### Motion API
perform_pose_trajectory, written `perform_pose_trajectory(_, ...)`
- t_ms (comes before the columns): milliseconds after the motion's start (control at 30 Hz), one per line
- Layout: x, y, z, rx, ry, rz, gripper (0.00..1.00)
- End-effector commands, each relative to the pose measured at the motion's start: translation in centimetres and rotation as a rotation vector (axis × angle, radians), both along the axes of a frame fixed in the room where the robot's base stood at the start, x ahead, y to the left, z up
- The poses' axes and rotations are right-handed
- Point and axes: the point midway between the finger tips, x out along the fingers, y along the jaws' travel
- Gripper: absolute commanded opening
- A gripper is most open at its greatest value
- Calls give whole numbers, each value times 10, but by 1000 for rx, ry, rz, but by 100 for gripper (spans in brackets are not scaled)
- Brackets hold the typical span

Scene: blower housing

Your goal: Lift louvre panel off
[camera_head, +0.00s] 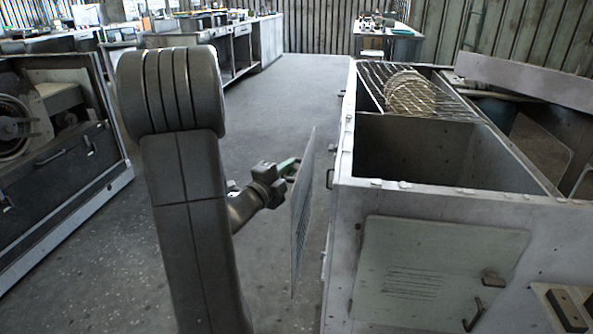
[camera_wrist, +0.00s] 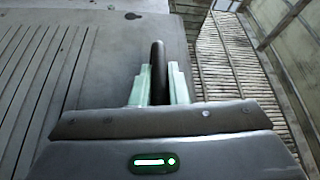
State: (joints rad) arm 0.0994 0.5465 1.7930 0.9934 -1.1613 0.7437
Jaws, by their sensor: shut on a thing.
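The louvre panel (camera_head: 302,212) is a thin grey plate, seen nearly edge-on and held upright in the air to the left of the blower housing (camera_head: 430,265). In the wrist view the louvre panel (camera_wrist: 95,60) fills the left side, with slots running along it. My gripper (camera_head: 290,166) is at the panel's near upper part. In the wrist view my gripper (camera_wrist: 157,85) has its pale green fingers on both sides of a dark handle (camera_wrist: 158,60) and is shut on it. A gap shows between the panel and the housing wall. The panel's lower edge is clear of the floor.
The housing is open on top, with a wire guard (camera_head: 400,90) over part of it and a long plate (camera_head: 530,80) across its right side. Another machine (camera_head: 60,150) stands at the left. Workbenches (camera_head: 230,45) line the back. Grey floor (camera_head: 300,80) is clear between them.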

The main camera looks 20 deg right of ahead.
Motion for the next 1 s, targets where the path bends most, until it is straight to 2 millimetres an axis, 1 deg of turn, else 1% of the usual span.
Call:
perform_pose_trajectory(100,6,9,0,-2,-2,3,0)
perform_pose_trajectory(700,30,48,0,-2,-1,2,0)
perform_pose_trajectory(833,32,52,0,0,-1,1,0)
perform_pose_trajectory(1000,33,53,0,0,-1,0,0)
